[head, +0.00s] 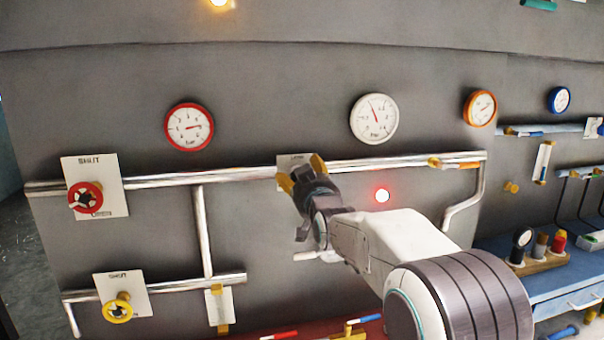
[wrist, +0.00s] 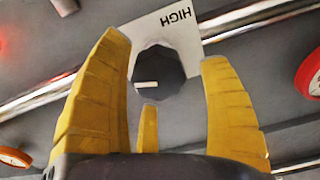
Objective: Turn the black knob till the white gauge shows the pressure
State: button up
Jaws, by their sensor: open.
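The black knob (wrist: 160,70) shows in the wrist view as a dark, many-sided disc with a white pointer mark, on a white plate (wrist: 176,32) marked HIGH. My gripper (wrist: 158,75) is open, its yellow fingers either side of the knob in that view; I cannot tell whether they touch it. In the head view my gripper (head: 301,172) is at the pipe in front of the plate and hides the knob. The white gauge (head: 374,119) hangs on the wall above and right of my gripper, its needle pointing up and slightly left.
A red gauge (head: 189,127) and an orange gauge (head: 480,108) flank the white one. A long pipe (head: 230,174) runs behind my gripper. A red light (head: 382,195) glows right of it. Red (head: 85,197) and yellow (head: 118,308) valve wheels are at left.

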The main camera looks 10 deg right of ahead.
jog(key=shift+w, duration=0.25)
jog(key=shift+c, duration=0.4)
jog(key=shift+r, duration=0.1)
jog(key=c, duration=1.1)
jog(key=shift+o, duration=0.2)
jog(key=shift+n+b, duration=0.6)
jog(key=shift+b, duration=0.15)
jog(key=shift+r, duration=0.15)
